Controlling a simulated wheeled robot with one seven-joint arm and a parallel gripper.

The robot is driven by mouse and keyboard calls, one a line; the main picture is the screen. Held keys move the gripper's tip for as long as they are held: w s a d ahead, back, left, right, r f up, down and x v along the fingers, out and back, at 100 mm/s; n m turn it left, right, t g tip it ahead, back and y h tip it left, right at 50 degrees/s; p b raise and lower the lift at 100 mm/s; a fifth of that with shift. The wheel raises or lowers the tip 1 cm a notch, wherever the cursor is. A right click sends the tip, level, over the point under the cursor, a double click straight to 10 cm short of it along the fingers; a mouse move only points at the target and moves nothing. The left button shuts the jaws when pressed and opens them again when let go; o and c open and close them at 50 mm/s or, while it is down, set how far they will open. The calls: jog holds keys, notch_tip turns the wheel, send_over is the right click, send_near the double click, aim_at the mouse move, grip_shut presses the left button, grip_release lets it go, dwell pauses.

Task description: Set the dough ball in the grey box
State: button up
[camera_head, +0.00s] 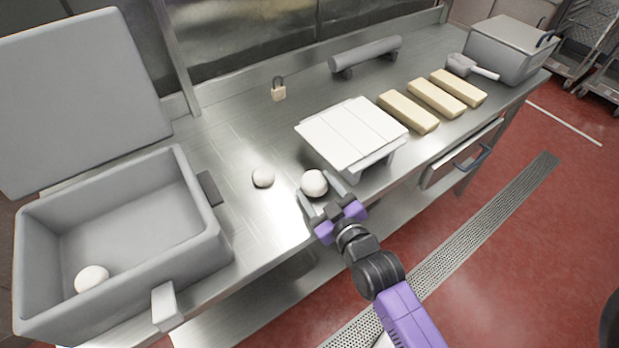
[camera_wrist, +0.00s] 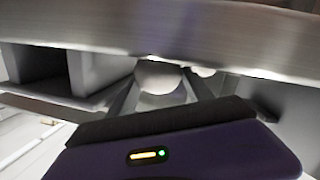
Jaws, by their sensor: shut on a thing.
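My gripper (camera_head: 324,194) is shut on a white dough ball (camera_head: 314,183) near the front edge of the steel table. In the wrist view the held dough ball (camera_wrist: 158,77) sits between the two fingers. A second dough ball (camera_head: 263,177) lies on the table just left of it; a small pale round shape beside the held ball in the wrist view (camera_wrist: 204,72) may be this one. The grey box (camera_head: 211,254) stands open at the left with its lid (camera_head: 80,98) raised. A third dough ball (camera_head: 92,279) lies inside the box, at its left end.
A white slatted stand (camera_head: 352,134) is just right of my gripper. Several yellow blocks (camera_head: 408,111), a scoop (camera_head: 461,65) and a closed grey container (camera_head: 510,48) lie farther right. A padlock (camera_head: 278,89) and a grey roller (camera_head: 366,56) are at the back. The table between box and balls is clear.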

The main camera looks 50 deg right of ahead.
aim_at(310, 177)
jog(key=x, duration=0.4)
jog(key=shift+w+r+b, duration=0.15)
jog(key=shift+r+b, duration=0.15)
jog(key=shift+b, duration=0.05)
jog(key=shift+w+d+f+b, duration=0.1)
jog(key=shift+f+b, duration=0.2)
jog(key=shift+f, duration=0.1)
jog(key=o, duration=1.5)
